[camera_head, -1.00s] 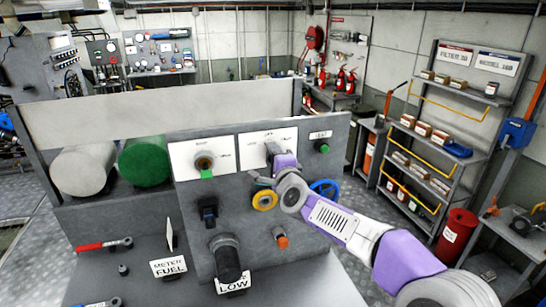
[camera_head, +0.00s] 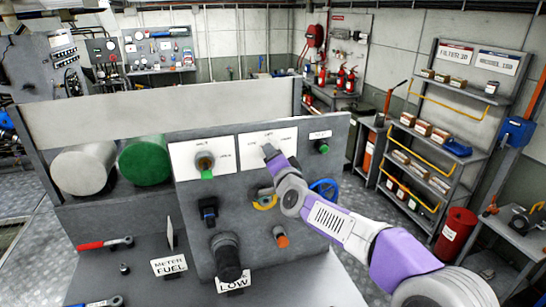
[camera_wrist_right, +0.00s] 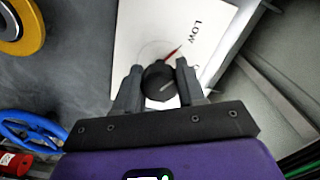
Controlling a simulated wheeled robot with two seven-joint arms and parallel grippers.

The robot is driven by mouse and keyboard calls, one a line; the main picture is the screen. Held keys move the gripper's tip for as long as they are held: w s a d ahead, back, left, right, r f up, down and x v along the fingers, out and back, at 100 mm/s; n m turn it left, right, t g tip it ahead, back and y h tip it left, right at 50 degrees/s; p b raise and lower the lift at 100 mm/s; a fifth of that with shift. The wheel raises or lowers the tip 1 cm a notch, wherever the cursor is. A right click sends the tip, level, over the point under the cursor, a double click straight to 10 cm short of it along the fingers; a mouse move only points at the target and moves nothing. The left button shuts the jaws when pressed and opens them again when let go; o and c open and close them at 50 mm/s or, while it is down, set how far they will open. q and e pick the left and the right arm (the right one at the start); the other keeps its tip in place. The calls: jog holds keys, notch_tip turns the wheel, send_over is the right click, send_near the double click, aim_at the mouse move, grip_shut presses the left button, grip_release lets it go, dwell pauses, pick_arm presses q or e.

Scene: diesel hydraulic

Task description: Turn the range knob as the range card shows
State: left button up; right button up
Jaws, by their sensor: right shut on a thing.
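The range knob (camera_wrist_right: 158,84) is a small black round knob on a white plate (camera_head: 291,134) on the grey panel. My right gripper (camera_head: 271,153) covers the knob in the head view. In the right wrist view, my right gripper (camera_wrist_right: 157,80) has one finger on each side of the knob and is shut on it. A red pointer line (camera_wrist_right: 173,53) on the plate lies near the printed word LOW. A white line shows on the knob's face. The range card (camera_head: 233,284) stands below the panel and reads LOW. My left gripper is out of view.
Left of the plate is another white plate with a green-tipped knob (camera_head: 206,172). Near my right wrist are a yellow ring (camera_head: 264,201) and a blue handwheel (camera_head: 325,189). A FUEL card (camera_head: 169,266) stands on the bench, with a red-handled wrench (camera_head: 98,244) nearby.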

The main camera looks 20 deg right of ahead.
jog(key=shift+f, duration=0.1)
jog(key=o, duration=1.1)
jog(key=shift+c, duration=0.2)
jog(key=shift+s, duration=0.1)
jog(key=s+b, duration=0.1)
jog(key=s, duration=0.6)
jog(key=shift+s, duration=0.2)
jog(key=shift+d, duration=0.1)
